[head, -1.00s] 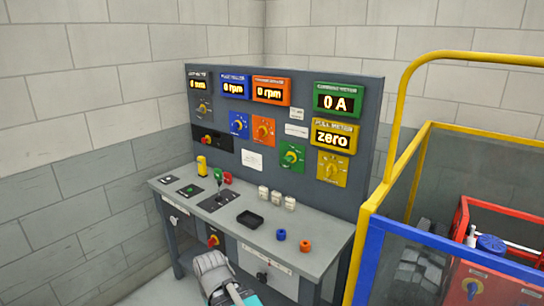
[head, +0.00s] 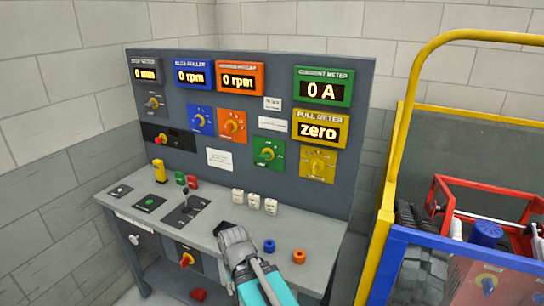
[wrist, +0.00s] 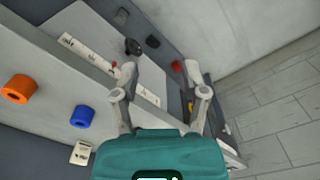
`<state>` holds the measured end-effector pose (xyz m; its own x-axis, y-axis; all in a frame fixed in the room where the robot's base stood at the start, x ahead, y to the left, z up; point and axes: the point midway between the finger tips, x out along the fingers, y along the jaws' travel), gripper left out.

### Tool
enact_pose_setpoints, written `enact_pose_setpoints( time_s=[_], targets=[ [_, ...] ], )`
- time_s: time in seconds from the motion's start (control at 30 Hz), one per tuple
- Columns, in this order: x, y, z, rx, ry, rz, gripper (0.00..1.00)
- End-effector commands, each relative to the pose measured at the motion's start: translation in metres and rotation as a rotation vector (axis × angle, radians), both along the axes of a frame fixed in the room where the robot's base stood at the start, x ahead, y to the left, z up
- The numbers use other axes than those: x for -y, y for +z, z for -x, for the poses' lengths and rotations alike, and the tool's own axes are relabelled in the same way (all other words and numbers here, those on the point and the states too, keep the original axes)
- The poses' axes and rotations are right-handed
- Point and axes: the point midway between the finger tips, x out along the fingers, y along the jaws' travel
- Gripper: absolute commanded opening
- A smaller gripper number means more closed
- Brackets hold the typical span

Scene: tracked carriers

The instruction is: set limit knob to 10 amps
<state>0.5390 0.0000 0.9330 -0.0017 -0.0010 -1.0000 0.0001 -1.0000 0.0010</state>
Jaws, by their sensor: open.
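My gripper (head: 236,240) is at the front of the bench, low and well below the green panel. In the wrist view my gripper (wrist: 159,76) has its fingers spread with nothing between them.
Other knobs sit on blue (head: 201,120), orange (head: 232,126) and yellow (head: 318,165) panels. The bench (head: 120,201) carries a blue ring (head: 268,246), an orange ring (head: 299,256) and a lever (head: 186,203). A yellow-framed cage (head: 377,240) stands close on the right.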

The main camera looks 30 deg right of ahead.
Motion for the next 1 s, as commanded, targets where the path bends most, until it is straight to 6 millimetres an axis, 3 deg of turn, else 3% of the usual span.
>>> enact_pose_setpoints(
  time_s=[0.37, 0.6, 0.67, 0.7, 0.87, 1.0],
  targets=[
    [0.0, 0.0, 0.0, 0.0, 0.0, 0.0, 0.57],
    [0.005, 0.0, -0.007, 0.013, -0.026, 0.026, 1.0],
    [0.01, -0.001, -0.013, 0.024, -0.051, 0.05, 1.0],
    [0.026, -0.001, -0.019, 0.034, -0.066, 0.073, 1.0],
    [0.055, 0.002, -0.05, 0.111, -0.193, 0.199, 1.0],
    [0.085, 0.01, -0.088, 0.232, -0.339, 0.344, 1.0]
  ],
)
